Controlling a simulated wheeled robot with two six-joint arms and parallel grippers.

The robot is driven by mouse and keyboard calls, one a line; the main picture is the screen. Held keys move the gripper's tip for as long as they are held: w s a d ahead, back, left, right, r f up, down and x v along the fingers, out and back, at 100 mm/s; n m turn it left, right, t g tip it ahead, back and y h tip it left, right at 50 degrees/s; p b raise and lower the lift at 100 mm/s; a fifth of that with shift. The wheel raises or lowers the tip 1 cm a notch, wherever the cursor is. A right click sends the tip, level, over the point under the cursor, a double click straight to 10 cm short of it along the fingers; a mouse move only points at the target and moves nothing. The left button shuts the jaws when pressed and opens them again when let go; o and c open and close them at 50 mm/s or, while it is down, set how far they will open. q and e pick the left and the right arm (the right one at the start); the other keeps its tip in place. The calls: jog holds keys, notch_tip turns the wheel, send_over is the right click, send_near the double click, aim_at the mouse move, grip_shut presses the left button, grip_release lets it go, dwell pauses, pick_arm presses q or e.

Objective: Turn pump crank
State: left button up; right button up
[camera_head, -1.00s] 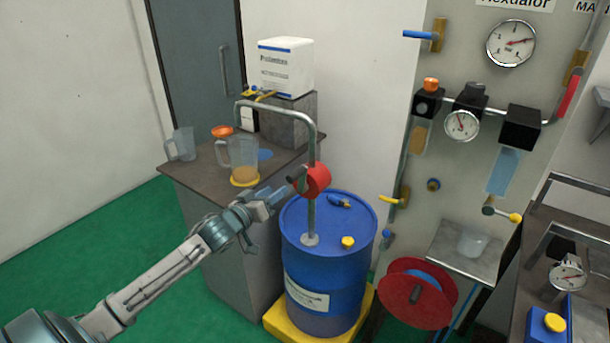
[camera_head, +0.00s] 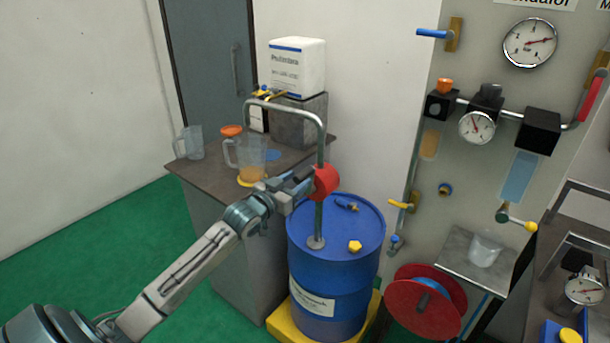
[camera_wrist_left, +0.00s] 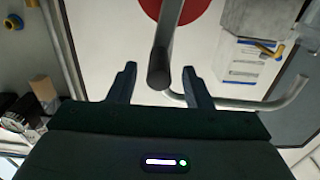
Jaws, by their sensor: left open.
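The red pump (camera_head: 325,181) sits on a grey pipe that rises from the blue drum (camera_head: 334,259). Its crank has a dark grip (camera_head: 303,173), partly hidden by my gripper in the head view. My left gripper (camera_head: 298,187) is at the crank, left of the red pump. In the left wrist view, the open left gripper (camera_wrist_left: 158,88) has one finger on each side of the dark crank grip (camera_wrist_left: 159,70). I cannot tell whether either finger touches it. The red pump (camera_wrist_left: 188,9) shows at the top of that view. My right gripper is not in view.
A bench (camera_head: 205,171) with jugs (camera_head: 250,156) and a white container (camera_head: 298,68) stands behind the drum. The bent outlet pipe (camera_head: 300,107) arches over it. A gauge panel (camera_head: 470,195) and red hose reel (camera_head: 408,308) stand to the right. Green floor is clear at left.

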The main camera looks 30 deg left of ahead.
aim_at(305, 175)
pick_arm(q)
jog(key=shift+w+d, duration=0.15)
jog(key=shift+w, duration=0.95)
jog(key=shift+w+d, duration=0.1)
jog(key=shift+w, duration=1)
grip_shut()
